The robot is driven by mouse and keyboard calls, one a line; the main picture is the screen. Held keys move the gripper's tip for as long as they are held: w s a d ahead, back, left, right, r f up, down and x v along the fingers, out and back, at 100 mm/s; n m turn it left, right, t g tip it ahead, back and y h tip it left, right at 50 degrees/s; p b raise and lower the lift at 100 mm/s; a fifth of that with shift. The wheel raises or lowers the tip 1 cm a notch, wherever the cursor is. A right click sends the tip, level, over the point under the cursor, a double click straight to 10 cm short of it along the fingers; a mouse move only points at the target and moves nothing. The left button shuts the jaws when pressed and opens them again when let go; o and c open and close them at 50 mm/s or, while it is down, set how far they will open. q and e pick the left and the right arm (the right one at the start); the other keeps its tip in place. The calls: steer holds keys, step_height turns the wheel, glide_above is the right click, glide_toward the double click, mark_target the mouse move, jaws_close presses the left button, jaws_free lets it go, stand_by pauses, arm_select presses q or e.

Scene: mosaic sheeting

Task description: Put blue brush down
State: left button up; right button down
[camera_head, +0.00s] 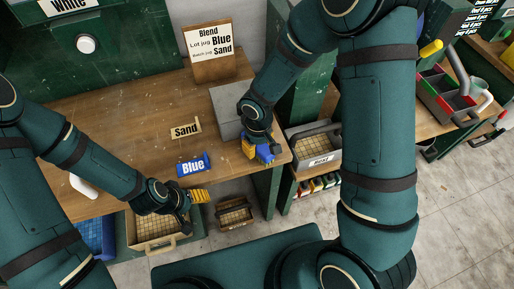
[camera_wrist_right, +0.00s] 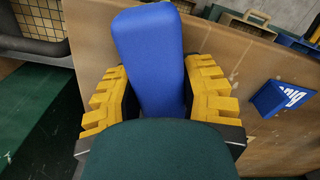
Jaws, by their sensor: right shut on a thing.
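The blue brush (camera_wrist_right: 152,55) stands out between the yellow fingers of my right gripper (camera_wrist_right: 165,100) in the right wrist view. In the head view, my right gripper (camera_head: 258,150) is at the right end of the wooden bench, shut on the blue brush (camera_head: 265,154). Whether the brush touches the bench top is hard to tell. My left gripper (camera_head: 199,196) is over the bench's front edge, above a mesh-bottomed tray; its yellow fingers show, but their gap is unclear.
A blue "Blue" sign (camera_head: 194,166) and a "Sand" sign (camera_head: 186,130) stand on the bench (camera_head: 130,110). A grey block (camera_head: 228,105) is beside my right gripper. A "Blend" board (camera_head: 212,66) stands behind. A "Next" crate (camera_head: 313,150) is right of the bench.

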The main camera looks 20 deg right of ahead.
steer(key=shift+f, duration=0.1)
steer(key=shift+f, duration=0.1)
steer(key=c, duration=0.6)
jaws_free()
steer(key=shift+r, duration=0.25)
step_height(320, 180, up, 12)
steer(key=p, duration=0.2)
steer(key=shift+p, duration=0.35)
